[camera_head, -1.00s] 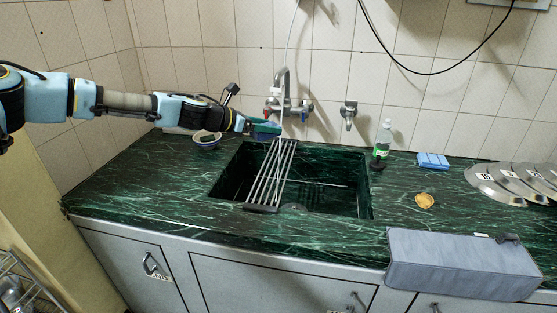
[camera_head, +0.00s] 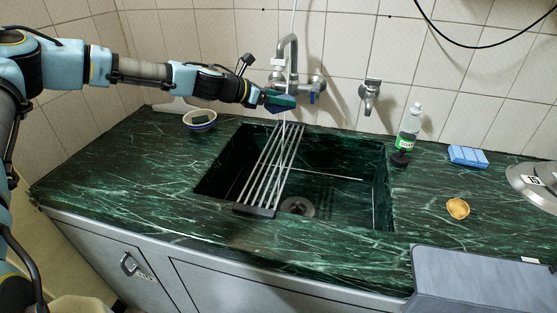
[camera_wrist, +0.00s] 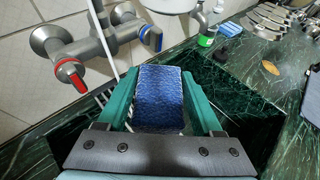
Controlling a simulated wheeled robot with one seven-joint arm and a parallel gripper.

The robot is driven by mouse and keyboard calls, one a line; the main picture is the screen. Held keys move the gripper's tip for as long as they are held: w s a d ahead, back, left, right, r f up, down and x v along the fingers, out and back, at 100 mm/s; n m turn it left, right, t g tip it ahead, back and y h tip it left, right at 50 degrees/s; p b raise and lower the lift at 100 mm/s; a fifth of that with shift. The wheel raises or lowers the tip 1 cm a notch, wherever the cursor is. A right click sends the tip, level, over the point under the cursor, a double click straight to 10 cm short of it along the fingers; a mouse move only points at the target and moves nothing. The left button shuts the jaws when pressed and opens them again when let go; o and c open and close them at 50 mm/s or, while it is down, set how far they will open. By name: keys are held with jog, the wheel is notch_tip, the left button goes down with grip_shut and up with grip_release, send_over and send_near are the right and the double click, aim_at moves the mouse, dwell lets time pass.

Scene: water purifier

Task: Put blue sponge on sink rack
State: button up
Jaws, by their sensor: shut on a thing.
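My gripper (camera_head: 281,101) has teal fingers and is shut on the blue sponge (camera_wrist: 158,98), which fills the space between the fingers in the wrist view. In the head view the sponge is mostly hidden by the fingers. The gripper is in front of the tap, close to the back end of the sink rack (camera_head: 268,175) and seemingly above it. The rack is a set of metal bars with a dark front end, lying across the sink from back to front. No sponge lies on its visible bars.
The tap (camera_head: 290,60) with red and blue handles is close behind my gripper. A bowl (camera_head: 200,119) stands left of the sink. The sink (camera_head: 340,200) is open right of the rack.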

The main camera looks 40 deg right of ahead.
jog(key=b, duration=0.5)
send_over(281, 149)
notch_tip(281, 149, down, 5)
jog(key=shift+s+f+p, duration=0.15)
jog(key=shift+f+p, duration=1.35)
jog(key=shift+f, duration=3.6)
jog(key=o, duration=1.3)
jog(key=b+v, duration=0.3)
jog(key=v, duration=0.9)
jog(key=shift+b, duration=0.3)
